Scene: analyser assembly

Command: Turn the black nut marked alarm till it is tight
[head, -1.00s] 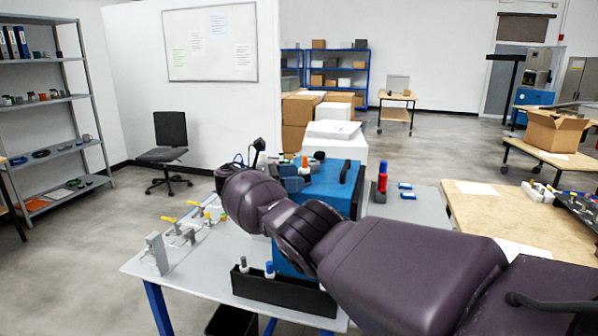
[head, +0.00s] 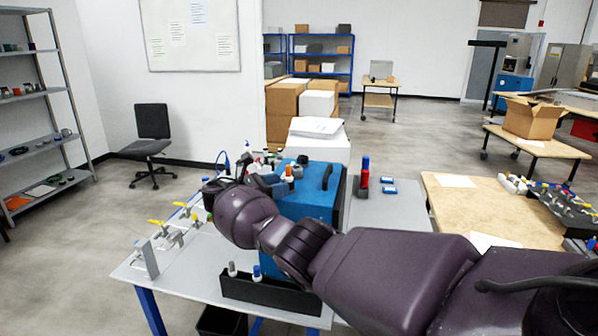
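My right arm reaches across the front of the box from the right. Its dark gripper (head: 222,186) is at the box's left side, mostly behind the wrist, so its fingertips and any hold are not clear. My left gripper is not in view.
Valves with yellow handles (head: 157,223) stand on the table's left part. A black tray (head: 262,293) with small bottles lies at the front edge. Red and blue cylinders (head: 364,178) and small blue boxes (head: 388,186) are right of the analyser.

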